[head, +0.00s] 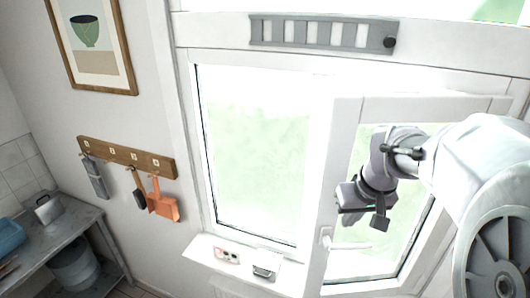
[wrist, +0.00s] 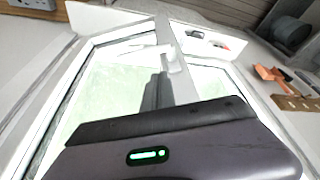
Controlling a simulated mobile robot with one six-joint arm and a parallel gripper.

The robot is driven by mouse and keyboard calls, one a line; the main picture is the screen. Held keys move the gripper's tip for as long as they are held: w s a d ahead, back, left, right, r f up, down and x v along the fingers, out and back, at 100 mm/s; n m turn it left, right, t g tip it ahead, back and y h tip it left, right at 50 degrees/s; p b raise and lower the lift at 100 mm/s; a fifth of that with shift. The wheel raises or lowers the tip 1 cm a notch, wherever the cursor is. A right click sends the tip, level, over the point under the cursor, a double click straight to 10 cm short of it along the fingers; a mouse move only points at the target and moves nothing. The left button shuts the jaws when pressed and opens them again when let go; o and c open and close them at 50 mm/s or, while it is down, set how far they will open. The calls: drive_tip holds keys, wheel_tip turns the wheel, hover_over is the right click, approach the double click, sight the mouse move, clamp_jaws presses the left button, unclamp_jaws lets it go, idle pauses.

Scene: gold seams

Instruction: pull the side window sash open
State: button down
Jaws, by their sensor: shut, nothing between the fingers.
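The white window sash (head: 345,130) is at the right of the head view. It stands swung inward at an angle from the window frame (head: 185,130), its free upright edge toward the left. Its white handle (head: 327,238) is low on that edge and also shows in the wrist view (wrist: 172,62). My gripper (head: 345,205) is in front of the sash's glass, to the right of and a little above the handle. In the wrist view its dark fingers (wrist: 154,92) are together and empty, beside the sash's upright edge. I cannot tell whether they touch the sash.
The sill holds a small socket-like box (head: 227,256) and a metal item (head: 265,270). A wooden hook rail (head: 125,156) with an orange dustpan (head: 162,203) hangs on the left wall. A grey worktop (head: 60,232) is at lower left. A grey slatted vent (head: 320,33) is above the window.

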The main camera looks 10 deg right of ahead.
drive_tip(key=x, duration=0.9)
drive_tip(key=shift+s+f, duration=0.2)
drive_tip(key=shift+f, duration=0.1)
